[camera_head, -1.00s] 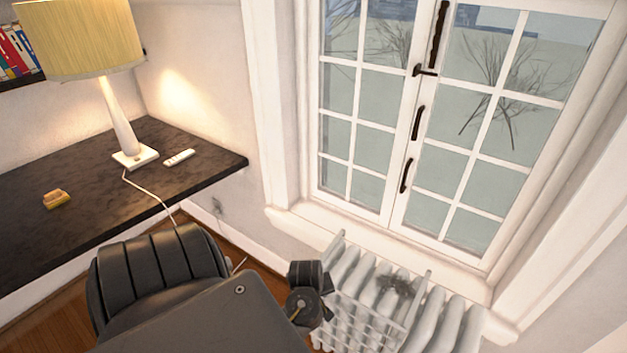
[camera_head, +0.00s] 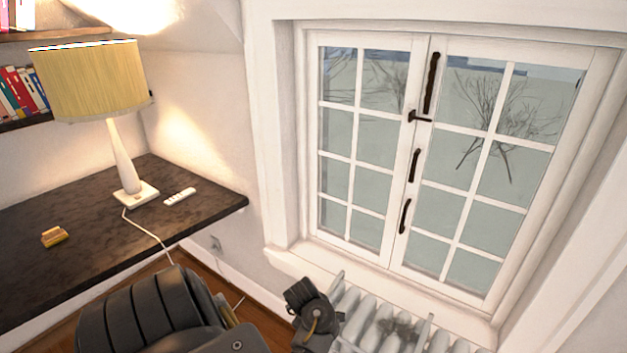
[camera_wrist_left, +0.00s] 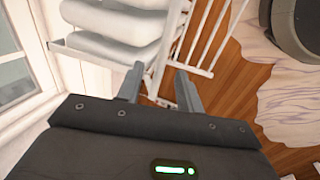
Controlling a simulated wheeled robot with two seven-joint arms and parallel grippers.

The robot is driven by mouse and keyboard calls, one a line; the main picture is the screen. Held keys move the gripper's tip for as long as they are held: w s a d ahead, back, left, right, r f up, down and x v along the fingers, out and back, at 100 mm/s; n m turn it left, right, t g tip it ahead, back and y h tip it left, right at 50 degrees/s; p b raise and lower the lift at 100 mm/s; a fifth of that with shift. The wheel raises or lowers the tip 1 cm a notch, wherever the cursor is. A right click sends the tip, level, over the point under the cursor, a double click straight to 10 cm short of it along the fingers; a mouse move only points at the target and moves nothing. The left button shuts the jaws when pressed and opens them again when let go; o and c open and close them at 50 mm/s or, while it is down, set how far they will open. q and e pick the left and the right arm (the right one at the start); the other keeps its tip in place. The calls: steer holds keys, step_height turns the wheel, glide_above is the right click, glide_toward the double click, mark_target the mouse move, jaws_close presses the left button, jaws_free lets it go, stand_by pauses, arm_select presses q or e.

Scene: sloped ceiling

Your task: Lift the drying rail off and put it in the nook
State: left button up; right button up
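The white radiator (camera_head: 365,318) stands below the window, cut by the bottom edge of the head view. The drying rail shows there as thin white bars (camera_head: 425,331) at the radiator's front; most of it is out of frame. In the left wrist view the rail's thin white bars (camera_wrist_left: 210,42) run beside the thick radiator ribs (camera_wrist_left: 118,27). My left gripper (camera_wrist_left: 158,83) has its two fingers apart, with part of the white bars between or just beyond them; contact cannot be told. The fingers are hidden in the head view. My right gripper is not in view. I cannot identify the nook.
The window sill (camera_head: 290,265) juts out above the radiator. A pale patterned rug (camera_wrist_left: 290,100) lies on the wood floor.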

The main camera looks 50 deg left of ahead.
arm_select(q)
steer(key=b+x, duration=0.3)
steer(key=x, duration=0.3)
steer(key=shift+r, duration=0.1)
jaws_close()
stand_by(0.3)
steer(key=shift+r+p, duration=2.75)
steer(key=shift+p, duration=0.2)
